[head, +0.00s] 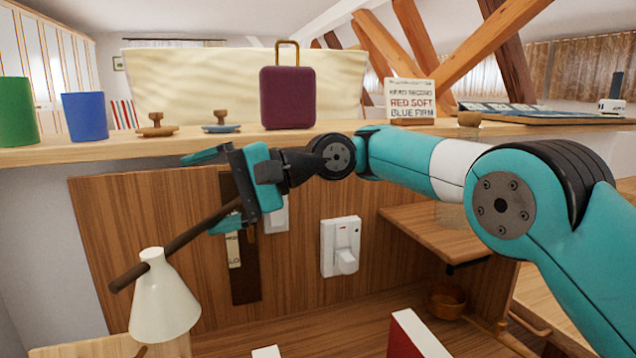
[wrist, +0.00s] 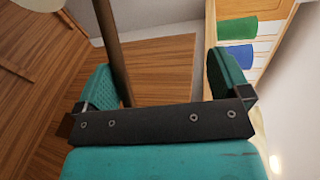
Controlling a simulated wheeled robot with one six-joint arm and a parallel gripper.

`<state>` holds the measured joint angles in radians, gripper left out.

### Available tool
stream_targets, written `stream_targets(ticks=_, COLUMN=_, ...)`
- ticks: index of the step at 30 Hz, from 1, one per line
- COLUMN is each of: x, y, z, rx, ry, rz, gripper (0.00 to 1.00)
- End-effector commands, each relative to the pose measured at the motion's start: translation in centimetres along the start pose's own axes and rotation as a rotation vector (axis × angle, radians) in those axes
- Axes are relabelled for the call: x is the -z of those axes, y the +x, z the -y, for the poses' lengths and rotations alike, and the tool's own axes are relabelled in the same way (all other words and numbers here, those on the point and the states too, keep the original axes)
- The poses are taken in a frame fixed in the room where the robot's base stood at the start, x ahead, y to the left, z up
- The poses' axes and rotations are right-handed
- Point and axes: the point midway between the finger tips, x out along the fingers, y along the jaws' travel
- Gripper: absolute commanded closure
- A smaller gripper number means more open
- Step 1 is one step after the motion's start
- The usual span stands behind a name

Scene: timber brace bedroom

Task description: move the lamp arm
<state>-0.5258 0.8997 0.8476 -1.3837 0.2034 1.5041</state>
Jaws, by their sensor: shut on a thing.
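The lamp arm (head: 185,238) is a dark brown rod. My gripper (head: 204,195) is shut on the lamp arm, with one finger above and one below in the head view. In the wrist view the lamp arm (wrist: 110,45) runs between the fingers of my gripper (wrist: 160,72), close beside the left finger, with a wide gap to the right finger. The wrist view shows only part of the pale shade (wrist: 35,4), at the top left.
A wooden shelf (head: 225,146) above holds a green cup (head: 17,112), blue cup (head: 86,116), purple suitcase (head: 288,98) and lettered sign (head: 411,100). A white wall switch (head: 341,246) is on the panel. A red box (head: 405,338) stands in front. A small side shelf (head: 440,230) juts out at right.

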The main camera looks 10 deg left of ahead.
Motion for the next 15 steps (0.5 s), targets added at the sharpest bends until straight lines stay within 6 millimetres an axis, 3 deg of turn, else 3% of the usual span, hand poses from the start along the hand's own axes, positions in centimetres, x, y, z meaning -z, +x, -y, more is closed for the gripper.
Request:
stream_targets(ticks=1, x=-0.1, y=-0.7, z=0.7, rx=0.013, ry=-0.020, rz=-0.009, gripper=0.25)
stream_targets(ticks=15, x=-0.5, y=-3.8, z=-0.8, rx=0.013, ry=-0.015, rz=-0.007, gripper=0.49)
